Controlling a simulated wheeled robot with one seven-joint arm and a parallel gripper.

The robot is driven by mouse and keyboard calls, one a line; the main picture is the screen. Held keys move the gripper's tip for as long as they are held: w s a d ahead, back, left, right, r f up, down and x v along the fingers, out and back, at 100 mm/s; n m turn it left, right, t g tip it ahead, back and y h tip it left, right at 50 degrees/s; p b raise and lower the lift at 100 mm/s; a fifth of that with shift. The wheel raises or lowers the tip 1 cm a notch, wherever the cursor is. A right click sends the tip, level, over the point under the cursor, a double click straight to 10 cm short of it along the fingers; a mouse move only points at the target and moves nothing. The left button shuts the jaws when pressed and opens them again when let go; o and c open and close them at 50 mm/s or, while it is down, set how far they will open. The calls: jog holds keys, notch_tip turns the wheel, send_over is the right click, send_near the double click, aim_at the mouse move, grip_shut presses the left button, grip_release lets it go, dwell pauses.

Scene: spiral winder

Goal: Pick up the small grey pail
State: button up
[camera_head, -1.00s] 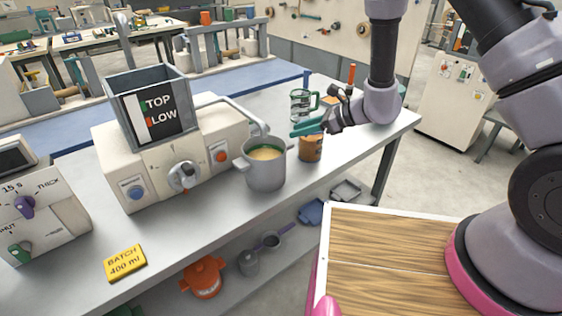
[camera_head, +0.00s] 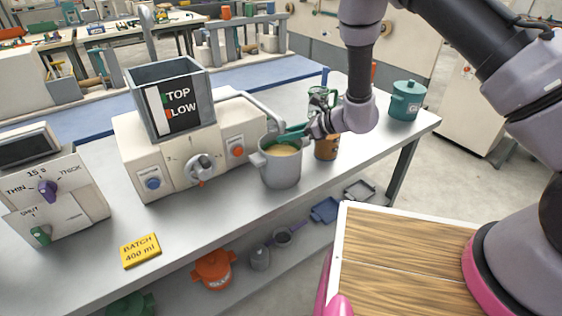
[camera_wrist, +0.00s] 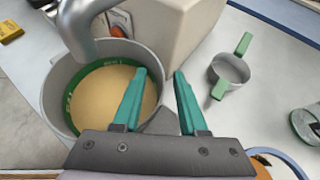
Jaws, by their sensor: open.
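A grey pail (camera_head: 281,168) with a green band inside and tan contents stands upright on the bench under the spout of the cream machine. It also shows at the left of the wrist view (camera_wrist: 58,92). My gripper (camera_head: 292,134) is open at the pail's rim; its green fingers also show in the wrist view (camera_wrist: 160,74). There, one finger appears over the pail's opening and the other just outside its right wall. I cannot tell whether they touch. A smaller grey cup (camera_wrist: 231,68) with two green handles stands apart to the right in the wrist view.
The cream machine (camera_head: 135,130) with its hopper stands left of the pail. A yellow batch sign (camera_head: 141,250) lies at the front left.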

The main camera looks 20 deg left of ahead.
jog(key=shift+c, duration=0.4)
grip_shut()
jog(key=shift+r, duration=0.1)
dwell(0.8)
